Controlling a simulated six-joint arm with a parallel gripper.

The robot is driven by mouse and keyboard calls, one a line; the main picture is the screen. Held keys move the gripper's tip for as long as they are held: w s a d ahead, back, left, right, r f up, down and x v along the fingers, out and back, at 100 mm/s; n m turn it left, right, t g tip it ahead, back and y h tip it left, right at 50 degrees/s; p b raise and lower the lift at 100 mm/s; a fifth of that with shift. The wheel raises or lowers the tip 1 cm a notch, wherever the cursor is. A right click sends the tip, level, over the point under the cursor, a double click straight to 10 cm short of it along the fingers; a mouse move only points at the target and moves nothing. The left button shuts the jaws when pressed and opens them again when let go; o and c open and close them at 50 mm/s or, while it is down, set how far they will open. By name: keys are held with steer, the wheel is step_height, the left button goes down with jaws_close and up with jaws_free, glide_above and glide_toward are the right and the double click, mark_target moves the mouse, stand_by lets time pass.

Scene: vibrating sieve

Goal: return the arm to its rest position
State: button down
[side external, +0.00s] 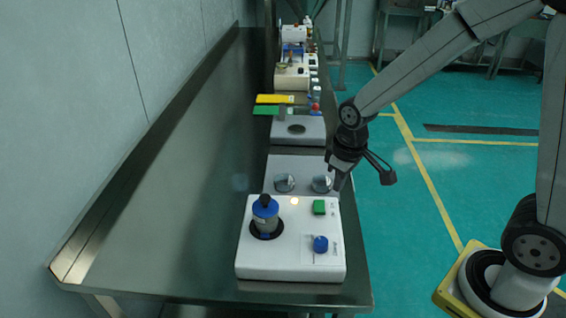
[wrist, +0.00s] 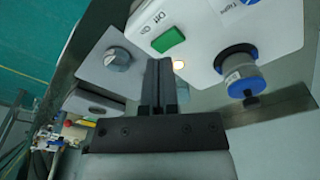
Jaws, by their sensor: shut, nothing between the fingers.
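My gripper (side external: 338,188) hangs from my bent arm near the right edge of the bench, just beyond the white machine. Its two dark fingers (wrist: 160,62) are together in the wrist view, with nothing seen between them. The white machine (side external: 298,268) stands at the near end of the bench. In the wrist view the green button (wrist: 168,39) and the container (wrist: 242,72) lie beyond the fingers.
A grey box with two round dials (side external: 284,182) stands behind the white machine. Farther back are another grey device (side external: 298,137), yellow and green pieces (side external: 274,99) and more equipment. The bench's left side (side external: 180,190) is clear, with a wall along it. Open floor lies right.

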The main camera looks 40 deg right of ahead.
steer(key=s+m+t, duration=0.1)
steer(key=s, duration=0.5)
steer(key=shift+s+f+m, duration=0.25)
steer(key=shift+s+m, duration=0.05)
